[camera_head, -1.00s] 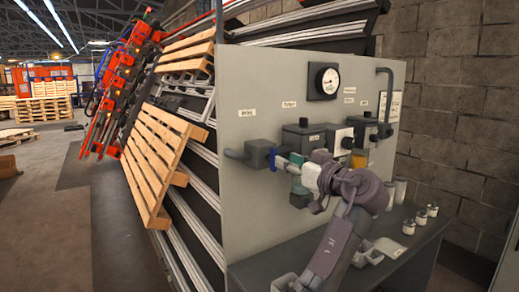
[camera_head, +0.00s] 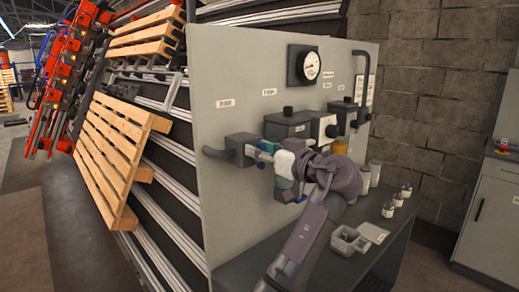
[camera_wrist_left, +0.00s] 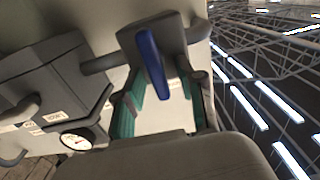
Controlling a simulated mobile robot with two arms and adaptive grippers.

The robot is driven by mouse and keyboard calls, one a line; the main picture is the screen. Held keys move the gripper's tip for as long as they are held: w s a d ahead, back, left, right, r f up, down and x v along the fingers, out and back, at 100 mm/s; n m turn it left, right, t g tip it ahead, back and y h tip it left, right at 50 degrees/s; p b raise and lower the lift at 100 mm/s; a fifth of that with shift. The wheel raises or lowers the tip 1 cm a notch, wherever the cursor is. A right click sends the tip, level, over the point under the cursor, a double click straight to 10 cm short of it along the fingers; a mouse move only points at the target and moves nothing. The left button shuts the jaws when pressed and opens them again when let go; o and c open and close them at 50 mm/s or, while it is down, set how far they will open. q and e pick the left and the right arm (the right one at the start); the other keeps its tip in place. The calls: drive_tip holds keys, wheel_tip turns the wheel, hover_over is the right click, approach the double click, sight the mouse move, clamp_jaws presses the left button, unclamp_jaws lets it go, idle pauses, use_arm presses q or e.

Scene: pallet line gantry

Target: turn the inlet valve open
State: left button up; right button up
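The inlet valve has a dark grey body (camera_head: 240,150) on the panel, under a label that appears to read INLET (camera_head: 225,103). Its blue handle (camera_wrist_left: 152,66) shows clearly in the left wrist view, where it is slightly tilted. My left gripper (camera_head: 263,151) is at the valve's front and partly hides the handle in the head view. In the left wrist view its green-padded fingers (camera_wrist_left: 160,85) are open on either side of the handle's lower end, with visible gaps. My right gripper is in neither view.
A gauge (camera_head: 303,65) and more dark boxes (camera_head: 287,124) are on the panel (camera_head: 215,190) right of the valve. A dark bench (camera_head: 385,235) below carries an open grey tray (camera_head: 345,240) and small bottles (camera_head: 397,198). Wooden pallets (camera_head: 115,150) lean at left.

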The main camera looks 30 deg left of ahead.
use_arm(q)
clamp_jaws()
drive_tip(key=m+p, duration=0.1)
drive_tip(key=m, duration=0.2)
drive_tip(key=shift+w, duration=0.2)
drive_tip(key=m, duration=0.1)
drive_tip(key=m+p, duration=0.1)
drive_tip(key=m, duration=0.1)
drive_tip(key=m+p, duration=0.1)
drive_tip(key=shift+w+d+m, duration=0.15)
drive_tip(key=shift+w+m, duration=0.15)
drive_tip(key=m+p, duration=0.2)
drive_tip(key=m, duration=0.1)
drive_tip(key=f+m+p, duration=0.1)
drive_tip(key=m+p, duration=0.2)
drive_tip(key=m, duration=0.1)
drive_tip(key=m+p, duration=0.2)
drive_tip(key=m, duration=0.1)
drive_tip(key=shift+w+f+p, duration=0.2)
drive_tip(key=shift+w+p, duration=0.1)
drive_tip(key=shift+p, duration=0.05)
drive_tip(key=shift+m, duration=0.3)
